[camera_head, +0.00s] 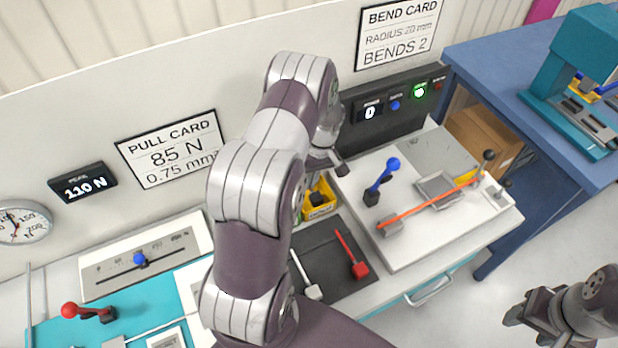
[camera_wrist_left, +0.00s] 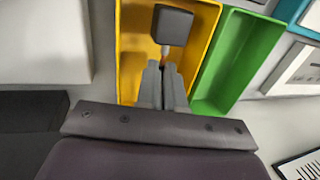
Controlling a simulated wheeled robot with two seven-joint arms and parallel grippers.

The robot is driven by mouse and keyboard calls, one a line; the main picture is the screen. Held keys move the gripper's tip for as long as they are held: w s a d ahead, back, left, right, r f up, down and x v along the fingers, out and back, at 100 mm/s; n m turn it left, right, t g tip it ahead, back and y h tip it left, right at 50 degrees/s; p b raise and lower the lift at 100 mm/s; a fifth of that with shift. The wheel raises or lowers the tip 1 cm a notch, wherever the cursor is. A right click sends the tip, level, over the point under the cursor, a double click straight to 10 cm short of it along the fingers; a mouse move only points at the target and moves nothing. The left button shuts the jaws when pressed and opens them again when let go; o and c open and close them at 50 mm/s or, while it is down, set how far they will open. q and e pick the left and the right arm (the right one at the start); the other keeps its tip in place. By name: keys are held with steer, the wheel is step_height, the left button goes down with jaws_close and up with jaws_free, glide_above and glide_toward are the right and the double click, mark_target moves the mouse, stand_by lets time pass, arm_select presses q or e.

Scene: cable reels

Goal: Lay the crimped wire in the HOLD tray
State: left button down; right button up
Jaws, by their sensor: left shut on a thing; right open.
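My left gripper (camera_wrist_left: 163,88) is shut on a short piece with a dark square block (camera_wrist_left: 172,24) at its end, seen in the left wrist view. A bit of orange shows between block and fingertips, and the fingers hide the rest. The block is over a yellow tray (camera_wrist_left: 130,75); I cannot tell whether it touches the tray floor. In the head view the yellow tray (camera_head: 327,209) is partly behind my left arm, with a dark piece in it. No HOLD label is readable. My right gripper (camera_head: 528,312) is open at the lower right, away from the bench.
A green tray (camera_wrist_left: 225,75) adjoins the yellow one. A dark mat (camera_head: 335,283) holds a red-ended and a white-ended wire. A white board (camera_head: 410,250) carries an orange wire (camera_head: 425,207) and a blue-knobbed lever (camera_head: 380,180). A teal press (camera_head: 565,75) stands on the blue table.

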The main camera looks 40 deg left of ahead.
arm_select(q)
steer(key=shift+w+b+x, duration=0.15)
steer(key=shift+b+x, duration=0.35)
steer(key=shift+x, duration=0.2)
steer(key=shift+w+b+x, duration=0.15)
steer(key=shift+b+x, duration=0.3)
steer(key=shift+x, duration=0.25)
steer(key=c, duration=1.2)
jaws_free()
steer(key=shift+s+d, duration=0.1)
steer(key=shift+f, duration=0.1)
steer(key=p+v, duration=0.4)
steer(key=v, duration=0.3)
steer(key=s+p+v, duration=0.1)
steer(key=p+v, duration=0.3)
steer(key=v, duration=0.4)
steer(key=s+a+p+v, duration=0.1)
steer(key=p+v, duration=0.4)
steer(key=v, duration=0.3)
steer(key=shift+r, duration=0.5)
